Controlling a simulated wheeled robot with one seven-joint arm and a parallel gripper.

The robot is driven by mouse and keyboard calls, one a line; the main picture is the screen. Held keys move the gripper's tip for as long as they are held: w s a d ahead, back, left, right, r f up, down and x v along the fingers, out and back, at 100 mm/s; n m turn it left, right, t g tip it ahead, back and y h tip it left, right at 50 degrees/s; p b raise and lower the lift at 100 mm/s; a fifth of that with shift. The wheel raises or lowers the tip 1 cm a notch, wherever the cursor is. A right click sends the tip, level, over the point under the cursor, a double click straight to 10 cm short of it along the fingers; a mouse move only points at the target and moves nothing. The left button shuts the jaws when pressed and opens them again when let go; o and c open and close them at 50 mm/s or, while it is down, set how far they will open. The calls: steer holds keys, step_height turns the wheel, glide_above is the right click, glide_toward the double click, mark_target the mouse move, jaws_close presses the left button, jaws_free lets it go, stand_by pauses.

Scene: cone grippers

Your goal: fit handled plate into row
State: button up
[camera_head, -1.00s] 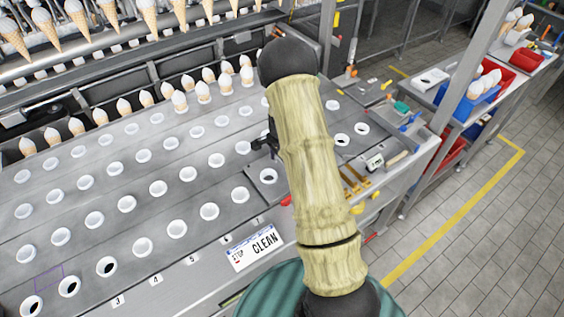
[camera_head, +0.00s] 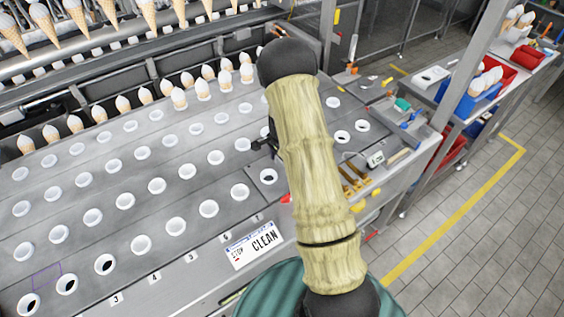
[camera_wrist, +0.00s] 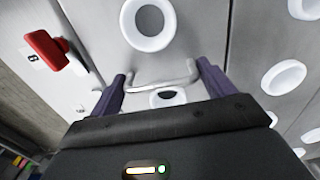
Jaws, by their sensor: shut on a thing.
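My gripper (camera_wrist: 165,82) is shut on the handle (camera_wrist: 165,84) of the handled plate, with a dark purple finger at each end of the pale bar. The grey plate (camera_wrist: 195,40) with white-rimmed holes spreads beyond the fingers in the wrist view. In the head view a plate piece (camera_head: 260,186) with one white ring shows just left of my pale arm; the arm hides the rest. My gripper (camera_head: 262,144) shows there only as a small dark part. The row of grey plates (camera_head: 200,240) with white rings lies to the left, with a thin purple square outline at its lower left.
A "STOP CLEAN" sign (camera_head: 253,245) sits at the front edge, beside numbered labels. White-topped cones (camera_head: 180,97) stand along the back. Tools (camera_head: 355,178) lie right of my arm. Tiled floor is clear at right.

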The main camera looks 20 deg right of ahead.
steer(key=o, duration=1.6)
steer(key=shift+c, duration=0.2)
steer(key=shift+s+f, duration=0.1)
step_height(320, 180, up, 18)
steer(key=b, duration=0.3)
steer(key=shift+f, duration=0.2)
